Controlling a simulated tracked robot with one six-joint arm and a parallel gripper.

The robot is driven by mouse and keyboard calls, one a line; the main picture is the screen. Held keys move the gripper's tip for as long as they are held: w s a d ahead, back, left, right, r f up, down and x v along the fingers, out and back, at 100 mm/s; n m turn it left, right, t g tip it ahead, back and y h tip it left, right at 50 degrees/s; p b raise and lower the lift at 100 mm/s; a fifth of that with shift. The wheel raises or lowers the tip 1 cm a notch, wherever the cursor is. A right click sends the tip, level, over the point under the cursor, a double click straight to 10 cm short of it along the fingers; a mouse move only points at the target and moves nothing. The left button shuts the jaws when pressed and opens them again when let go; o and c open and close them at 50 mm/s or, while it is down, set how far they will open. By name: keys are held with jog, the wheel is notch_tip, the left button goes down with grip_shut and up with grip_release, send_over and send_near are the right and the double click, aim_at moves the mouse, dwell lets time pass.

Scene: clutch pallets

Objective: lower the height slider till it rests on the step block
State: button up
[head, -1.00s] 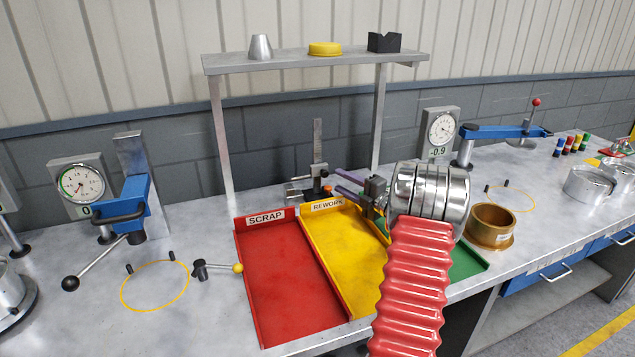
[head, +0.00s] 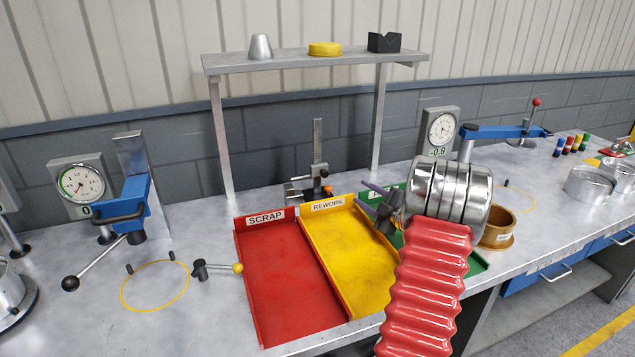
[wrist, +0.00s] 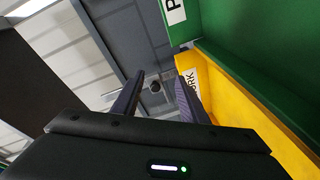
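The height gauge (head: 318,140) stands upright behind the trays, with a tall grey scale. Its dark slider (head: 320,171) sits low on the scale, and an orange spot shows near the base. A small grey stepped piece (head: 294,190), which looks like the step block, is at the left of the base; I cannot tell whether the slider touches it. My gripper (head: 366,190) is right of the gauge, apart from it, over the yellow and green trays. In the wrist view my two fingers (wrist: 160,98) are spread with nothing between them; a small dark round thing (wrist: 155,87) shows beyond.
Red scrap (head: 285,290), yellow rework (head: 345,260) and green (wrist: 245,70) trays lie in front of the gauge. A shelf (head: 300,62) stands over it on two posts. A brass cup (head: 498,238) is at right, and a lever gauge (head: 80,185) at left.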

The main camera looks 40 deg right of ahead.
jog(key=m, duration=0.1)
jog(key=m+g+h, duration=0.1)
jog(key=m, duration=0.1)
jog(key=shift+s+d+f+m, duration=0.1)
jog(key=shift+s+m, duration=0.1)
jog(key=shift+m, duration=0.1)
jog(key=shift+m+h, duration=0.5)
jog(key=shift+m, duration=0.6)
jog(key=w+a+r+m+g, duration=0.1)
jog(key=a+r+m, duration=0.3)
jog(key=a, duration=0.4)
jog(key=w+a+r+m+h, duration=0.1)
jog(key=w+a+r+m, duration=0.2)
jog(key=a+r, duration=0.3)
jog(key=shift+w+a+r+m+g, duration=0.15)
jog(key=shift+w+a+m+g, duration=0.4)
jog(key=shift+a, duration=0.95)
jog(key=shift+s, duration=0.35)
